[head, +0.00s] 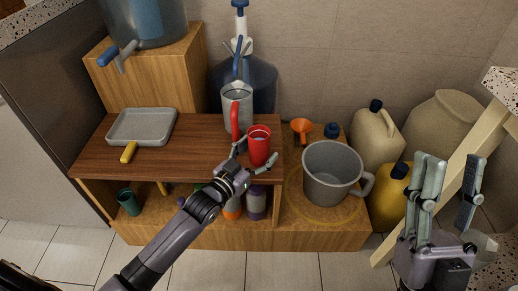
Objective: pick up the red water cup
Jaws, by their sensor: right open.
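The red cup (259,142) stands upright near the right edge of the brown wooden shelf top (190,160). My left gripper (256,153) reaches in from the lower left to the cup's lower part. One finger is at the cup's left side and the other at its lower right. I cannot tell whether they touch or grip it. My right gripper (453,160) is open and empty at the right, away from the cup.
A grey pitcher with a red handle (236,102) stands right behind the cup. A grey pot (332,172) is on the lower surface to the right, with an orange funnel (302,127) behind it. A grey tray (142,126) lies left. Jugs (377,137) stand at the right.

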